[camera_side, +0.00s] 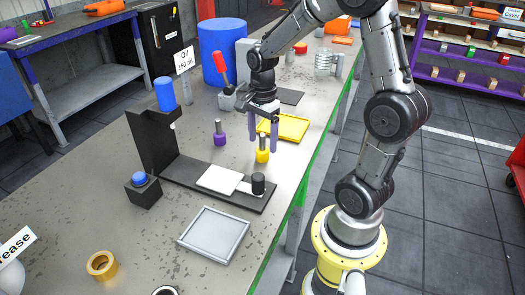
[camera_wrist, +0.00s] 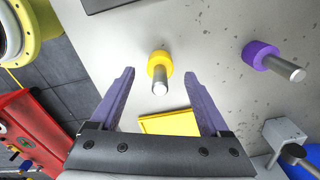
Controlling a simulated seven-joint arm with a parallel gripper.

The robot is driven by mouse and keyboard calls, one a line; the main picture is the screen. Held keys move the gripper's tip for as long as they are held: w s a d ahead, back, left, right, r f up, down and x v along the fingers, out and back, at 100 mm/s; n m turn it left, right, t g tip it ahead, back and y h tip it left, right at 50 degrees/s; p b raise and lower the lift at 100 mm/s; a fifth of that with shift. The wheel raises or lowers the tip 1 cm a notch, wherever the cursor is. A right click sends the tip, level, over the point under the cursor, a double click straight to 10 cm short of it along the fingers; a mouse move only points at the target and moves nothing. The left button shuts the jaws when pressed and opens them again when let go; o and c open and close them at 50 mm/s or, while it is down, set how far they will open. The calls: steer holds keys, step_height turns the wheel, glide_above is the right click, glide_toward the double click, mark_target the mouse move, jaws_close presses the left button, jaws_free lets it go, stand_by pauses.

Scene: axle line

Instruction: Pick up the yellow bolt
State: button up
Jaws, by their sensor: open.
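The yellow bolt (camera_side: 262,148) stands upright on the grey worktable, with a yellow lower part and a silver shank pointing up. In the wrist view the yellow bolt (camera_wrist: 159,68) lies ahead of and between the line of my two fingertips. My gripper (camera_side: 264,137) has purple fingers and is above and around the bolt in the side view. In the wrist view my gripper (camera_wrist: 159,88) is open with nothing between its fingers that I can see held. Whether a finger touches the bolt cannot be told.
A purple bolt (camera_side: 220,134) stands just left of the yellow one; it also shows in the wrist view (camera_wrist: 268,58). A yellow tray (camera_side: 301,122) lies behind. A black press stand (camera_side: 151,137) with a white plate (camera_side: 220,179) is in front. A grey tray (camera_side: 240,222) is nearer.

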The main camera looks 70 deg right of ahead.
steer(key=shift+f, duration=1.25)
jaws_close()
